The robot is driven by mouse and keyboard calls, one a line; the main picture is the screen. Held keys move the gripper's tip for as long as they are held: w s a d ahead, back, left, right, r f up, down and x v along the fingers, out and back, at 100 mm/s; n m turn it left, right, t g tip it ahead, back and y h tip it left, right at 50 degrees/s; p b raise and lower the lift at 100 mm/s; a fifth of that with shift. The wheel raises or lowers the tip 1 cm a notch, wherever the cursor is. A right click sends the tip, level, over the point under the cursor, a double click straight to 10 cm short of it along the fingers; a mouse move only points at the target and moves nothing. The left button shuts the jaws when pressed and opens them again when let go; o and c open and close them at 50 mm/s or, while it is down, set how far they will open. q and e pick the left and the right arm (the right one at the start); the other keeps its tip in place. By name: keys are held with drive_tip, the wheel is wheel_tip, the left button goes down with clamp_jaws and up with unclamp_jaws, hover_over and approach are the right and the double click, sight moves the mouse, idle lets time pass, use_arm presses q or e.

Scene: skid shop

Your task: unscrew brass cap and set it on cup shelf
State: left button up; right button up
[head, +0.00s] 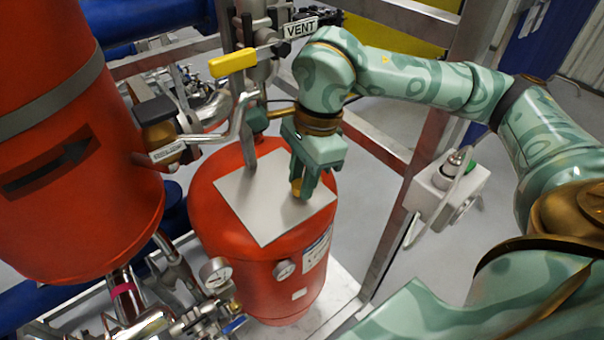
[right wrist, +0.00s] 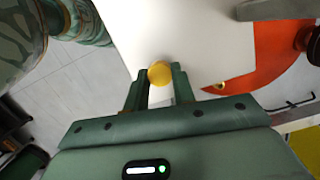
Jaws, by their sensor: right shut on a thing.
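The brass cap (right wrist: 160,74) is a small round yellow piece between the fingertips of my right gripper (right wrist: 161,82). In the head view the brass cap (head: 297,187) shows at the tips of my right gripper (head: 301,188), at the right side of a pale square plate. The gripper points down and is shut on the cap. The pale plate, lying on top of a red tank, may be the cup shelf (head: 253,205); I cannot tell for certain. Whether the cap touches the plate is unclear. My left gripper is not in view.
The red tank (head: 210,235) stands below the plate. A larger red vessel (head: 75,230) fills the left. A yellow-handled valve (head: 233,63) and a VENT label (head: 300,28) are behind. A steel frame post (head: 425,150) and a grey box (head: 440,190) stand to the right.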

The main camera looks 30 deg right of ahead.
drive_tip(key=shift+f+b, duration=0.35)
drive_tip(key=shift+f, duration=0.2)
idle(0.4)
drive_tip(key=o, duration=1.2)
drive_tip(key=shift+c, duration=0.2)
drive_tip(key=shift+r, duration=0.1)
wheel_tip(320, 180, up, 8)
drive_tip(key=p, duration=0.6)
drive_tip(key=shift+f, duration=0.25)
drive_tip(key=shift+w, duration=0.1)
drive_tip(key=shift+f, duration=0.1)
